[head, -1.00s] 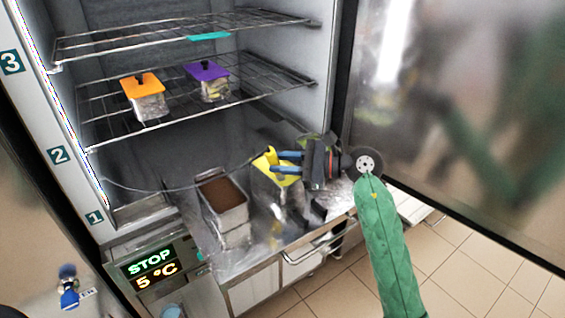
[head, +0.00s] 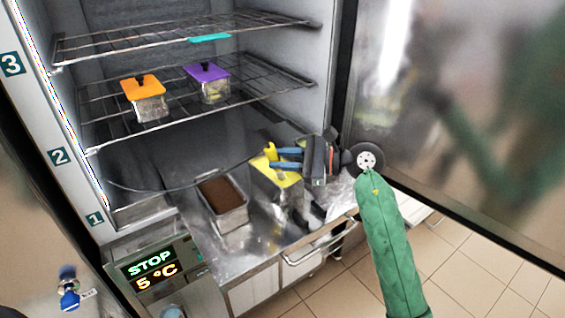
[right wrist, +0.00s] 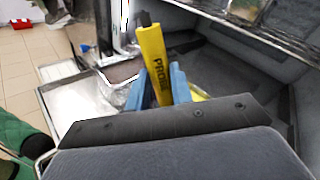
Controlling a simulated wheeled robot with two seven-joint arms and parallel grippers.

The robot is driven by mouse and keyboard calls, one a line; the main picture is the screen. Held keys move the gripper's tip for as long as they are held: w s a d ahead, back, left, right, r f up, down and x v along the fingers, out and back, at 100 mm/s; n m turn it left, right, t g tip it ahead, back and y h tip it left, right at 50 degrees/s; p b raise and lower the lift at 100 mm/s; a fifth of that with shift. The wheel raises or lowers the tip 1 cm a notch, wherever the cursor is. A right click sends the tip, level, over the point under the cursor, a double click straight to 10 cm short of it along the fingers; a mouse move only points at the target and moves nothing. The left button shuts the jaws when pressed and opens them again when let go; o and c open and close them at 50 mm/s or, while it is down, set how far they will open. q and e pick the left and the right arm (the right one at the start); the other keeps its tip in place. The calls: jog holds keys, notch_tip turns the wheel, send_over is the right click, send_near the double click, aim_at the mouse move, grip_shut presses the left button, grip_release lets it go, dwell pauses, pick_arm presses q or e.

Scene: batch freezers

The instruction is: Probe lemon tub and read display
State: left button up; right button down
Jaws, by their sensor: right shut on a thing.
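The yellow probe (head: 270,149), marked PROBE, is held between the blue fingers of my right gripper (head: 274,158). In the right wrist view the probe (right wrist: 153,52) stands nearly upright, with the fingers (right wrist: 163,88) on either side. A thin dark cable runs from it to the cabinet's left side. The display (head: 153,270) reads STOP and 5 °C. My left gripper is out of view.
An open tub of brown content (head: 222,195) stands left of the lemon tub. Orange-lidded (head: 145,98) and purple-lidded (head: 208,82) tubs sit on the middle wire shelf (head: 262,88). The open door (head: 460,120) is close on the right.

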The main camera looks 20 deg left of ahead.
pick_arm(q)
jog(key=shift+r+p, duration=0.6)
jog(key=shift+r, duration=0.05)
pick_arm(e)
notch_tip(320, 180, up, 9)
jog(key=shift+f, duration=0.2)
dwell(0.4)
